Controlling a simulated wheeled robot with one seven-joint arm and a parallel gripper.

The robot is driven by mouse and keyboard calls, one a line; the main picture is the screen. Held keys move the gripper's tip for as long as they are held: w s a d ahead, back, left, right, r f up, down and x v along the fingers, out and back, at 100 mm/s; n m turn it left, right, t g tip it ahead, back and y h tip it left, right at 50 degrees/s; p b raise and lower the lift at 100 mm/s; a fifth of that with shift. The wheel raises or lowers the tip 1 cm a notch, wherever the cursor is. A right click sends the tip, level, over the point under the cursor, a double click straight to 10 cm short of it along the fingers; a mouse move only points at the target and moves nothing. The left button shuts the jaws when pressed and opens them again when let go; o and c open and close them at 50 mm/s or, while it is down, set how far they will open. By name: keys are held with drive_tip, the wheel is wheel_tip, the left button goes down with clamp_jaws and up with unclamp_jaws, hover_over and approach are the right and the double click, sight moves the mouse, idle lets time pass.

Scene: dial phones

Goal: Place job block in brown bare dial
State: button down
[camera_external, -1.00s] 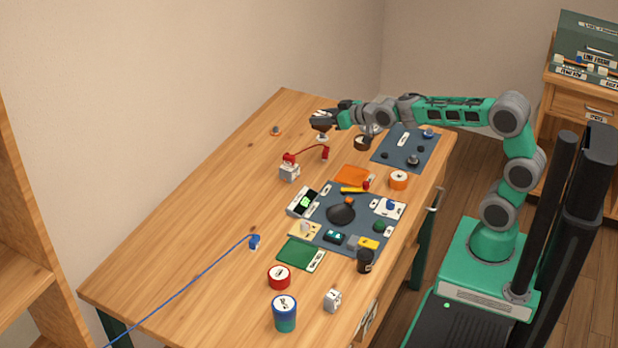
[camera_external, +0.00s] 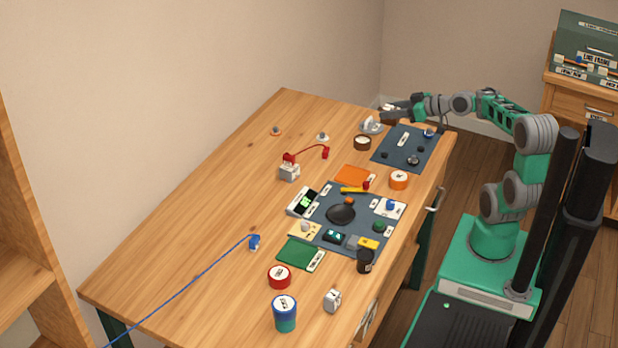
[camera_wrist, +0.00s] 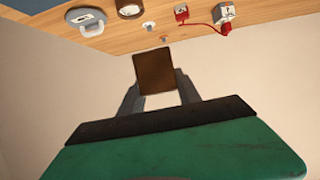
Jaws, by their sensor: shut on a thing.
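My gripper (camera_wrist: 156,95) is shut on a brown block (camera_wrist: 154,72), which I take to be the job block. In the external view my gripper (camera_external: 386,114) is above the far right end of the table, and the block is too small there to read. A round brown piece with a pale top (camera_external: 362,143), perhaps the brown bare dial, sits on the table to the left of and below my gripper. It also shows at the top of the wrist view (camera_wrist: 130,9), apart from the block.
A grey handled piece (camera_external: 370,126) stands beside the round brown piece. A dark blue mat (camera_external: 392,147) with small parts lies to the right. Two small knobs (camera_external: 276,131) (camera_external: 322,137) and a grey box with a red cord (camera_external: 290,173) stand to the left.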

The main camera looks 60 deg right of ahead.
drive_tip(key=w+d+f, duration=0.1)
drive_tip(key=w+f, duration=0.1)
drive_tip(key=w, duration=0.1)
drive_tip(key=w+d+f, duration=0.1)
drive_tip(key=w+f, duration=0.2)
drive_tip(key=w+d+f, duration=0.1)
drive_tip(key=w+f, duration=0.1)
drive_tip(key=w, duration=0.1)
drive_tip(key=shift+w+d+f, duration=0.15)
drive_tip(key=shift+d+f, duration=0.05)
drive_tip(key=shift+f, duration=0.05)
drive_tip(key=shift+w+d+f, duration=0.1)
drive_tip(key=shift+w+f, duration=0.15)
drive_tip(key=shift+f, duration=0.8)
drive_tip(key=shift+w+d+f, duration=0.1)
drive_tip(key=shift+w+f, duration=0.15)
drive_tip(key=shift+f, duration=0.75)
drive_tip(key=shift+f+b, duration=0.25)
drive_tip(key=shift+b, duration=0.15)
drive_tip(key=c, duration=0.9)
unclamp_jaws()
drive_tip(key=shift+r, duration=0.1)
drive_tip(key=shift+o, duration=0.2)
